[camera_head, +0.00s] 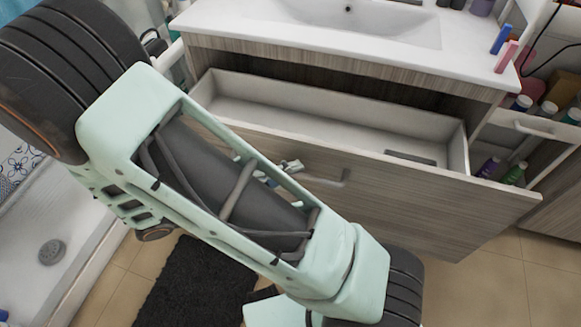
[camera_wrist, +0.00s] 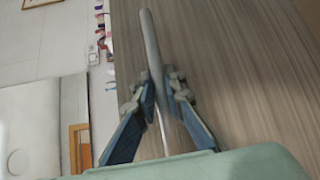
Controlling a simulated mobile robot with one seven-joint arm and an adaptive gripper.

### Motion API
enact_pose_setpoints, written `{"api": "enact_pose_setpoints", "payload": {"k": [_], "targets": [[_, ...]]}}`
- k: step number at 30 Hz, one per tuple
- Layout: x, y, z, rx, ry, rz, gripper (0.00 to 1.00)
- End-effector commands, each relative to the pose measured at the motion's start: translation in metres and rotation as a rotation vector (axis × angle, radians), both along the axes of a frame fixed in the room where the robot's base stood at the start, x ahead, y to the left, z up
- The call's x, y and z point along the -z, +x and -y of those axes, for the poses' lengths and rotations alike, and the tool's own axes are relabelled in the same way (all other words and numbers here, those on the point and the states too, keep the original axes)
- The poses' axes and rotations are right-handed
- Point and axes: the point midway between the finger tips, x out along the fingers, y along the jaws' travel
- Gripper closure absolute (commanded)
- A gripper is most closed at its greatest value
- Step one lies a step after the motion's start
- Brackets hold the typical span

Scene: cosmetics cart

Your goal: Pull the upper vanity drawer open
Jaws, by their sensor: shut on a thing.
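The upper vanity drawer (camera_head: 430,205) is pulled well out from under the sink, with its pale, mostly empty inside showing. Its wood-grain front also fills the right of the wrist view (camera_wrist: 235,70). The metal bar handle (camera_head: 328,182) is on the drawer front; in the wrist view the handle (camera_wrist: 150,40) runs upward between my fingers. My gripper (camera_wrist: 159,88) is shut on the handle, one blue-grey finger on each side. In the head view my pale green arm hides most of the gripper and the left part of the drawer front.
The white sink top (camera_head: 460,62) is above the drawer, with a blue bottle (camera_head: 501,39) and a pink bottle (camera_head: 506,57) at its right edge. A cart (camera_head: 535,125) with several bottles stands close on the right. A dark mat (camera_head: 195,285) lies on the tiled floor.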

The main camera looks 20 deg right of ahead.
Motion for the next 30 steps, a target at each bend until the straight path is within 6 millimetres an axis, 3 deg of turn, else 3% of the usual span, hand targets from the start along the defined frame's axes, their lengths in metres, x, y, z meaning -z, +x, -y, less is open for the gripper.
{"api": "enact_pose_setpoints", "payload": {"k": [19,20,24,30], "targets": [[-0.0009,-0.0005,-0.0017,-0.003,-0.001,0.002,1.0],[-0.0009,-0.0005,-0.0017,-0.003,-0.001,0.002,0.86],[-0.0007,-0.0007,-0.0015,-0.002,0.0,0.001,0.72],[-0.0004,-0.001,-0.0012,-0.001,-0.001,0.0,0.72]]}}
